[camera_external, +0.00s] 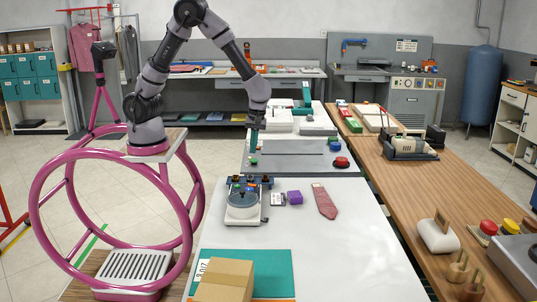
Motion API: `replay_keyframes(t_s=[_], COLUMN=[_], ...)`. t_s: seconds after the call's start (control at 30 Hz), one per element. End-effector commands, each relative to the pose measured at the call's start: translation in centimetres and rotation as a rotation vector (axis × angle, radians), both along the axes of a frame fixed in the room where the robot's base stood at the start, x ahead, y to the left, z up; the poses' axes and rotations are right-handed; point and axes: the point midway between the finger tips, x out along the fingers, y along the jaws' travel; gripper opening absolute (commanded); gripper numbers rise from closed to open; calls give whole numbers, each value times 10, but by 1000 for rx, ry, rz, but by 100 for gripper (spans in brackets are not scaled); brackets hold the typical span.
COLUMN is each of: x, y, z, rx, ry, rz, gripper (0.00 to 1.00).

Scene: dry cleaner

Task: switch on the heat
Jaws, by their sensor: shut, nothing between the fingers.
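My gripper (254,141) is shut and points down over the left end of a grey flat-topped unit (290,158) on the white table. A small green button or knob (253,161) sits on that unit just below my fingertips. I cannot tell whether the tips touch the unit. A red round button (341,162) is at the unit's front right corner. No label for heat is readable, and I cannot tell which control is for heat.
A cardboard box (224,280) lies on a teal mat (278,266). A wooden counter (408,190) runs along the right. The white tabletop's right front is clear.

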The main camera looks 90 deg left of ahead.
Motion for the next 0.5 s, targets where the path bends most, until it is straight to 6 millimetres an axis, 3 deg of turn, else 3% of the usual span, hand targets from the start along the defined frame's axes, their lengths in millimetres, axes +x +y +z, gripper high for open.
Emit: replay_keyframes(t_s=[0.27,0.5], x=[-3,-10], y=[1,1], z=[-20,-70], rx=[1,1], ry=[3,5], rz=[2,2], gripper=[0,0])
